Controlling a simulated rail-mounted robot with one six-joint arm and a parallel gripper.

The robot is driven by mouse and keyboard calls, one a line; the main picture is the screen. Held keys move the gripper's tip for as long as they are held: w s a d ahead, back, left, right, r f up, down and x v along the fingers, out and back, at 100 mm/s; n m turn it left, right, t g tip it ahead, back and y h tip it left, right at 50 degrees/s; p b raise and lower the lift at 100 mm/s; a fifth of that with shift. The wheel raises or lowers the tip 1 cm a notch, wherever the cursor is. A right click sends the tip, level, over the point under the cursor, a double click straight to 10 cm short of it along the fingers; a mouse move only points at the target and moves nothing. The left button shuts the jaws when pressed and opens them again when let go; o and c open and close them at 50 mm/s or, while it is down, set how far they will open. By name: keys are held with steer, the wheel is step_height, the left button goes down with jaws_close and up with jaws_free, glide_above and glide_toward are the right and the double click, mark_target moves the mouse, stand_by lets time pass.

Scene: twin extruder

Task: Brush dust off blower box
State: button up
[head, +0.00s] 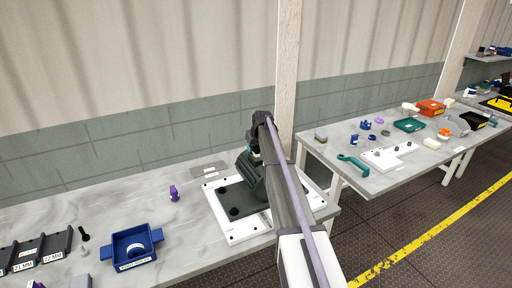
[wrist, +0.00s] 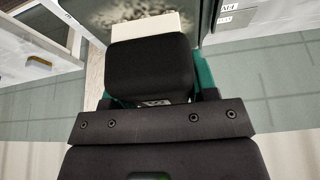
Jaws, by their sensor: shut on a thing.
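My gripper (wrist: 150,85) is shut on a brush with a black body (wrist: 150,65) and a cream bristle end (wrist: 148,24), seen in the wrist view. Teal parts show on both sides of the brush body. Just beyond the bristles is a dark surface speckled with pale dust (wrist: 102,20); I cannot tell whether the bristles touch it. In the head view a dark green box (head: 250,182), which looks like the blower box, stands on a flat dark panel on a white plate (head: 240,230). My arm covers its right side, and my gripper (head: 258,140) is above it.
A purple piece (head: 173,192) and a blue tray (head: 134,246) are on the grey table (head: 60,222) left of the plate. A second table (head: 400,185) at right holds several parts. A pale post (head: 288,65) rises behind my arm.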

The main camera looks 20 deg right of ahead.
steer(key=shift+s+f, duration=0.1)
steer(key=shift+s, duration=0.6)
steer(key=shift+s+r, duration=0.2)
steer(key=shift+s, duration=1.1)
steer(key=shift+w+f, duration=0.2)
steer(key=shift+w, duration=0.6)
steer(key=shift+w+d+r, duration=0.1)
steer(key=shift+w+d, duration=0.05)
steer(key=shift+w, duration=0.5)
steer(key=shift+w+d+r, duration=0.1)
steer(key=shift+w, duration=0.5)
steer(key=shift+s, duration=0.1)
steer(key=shift+s+f, duration=0.2)
steer(key=shift+s, duration=0.95)
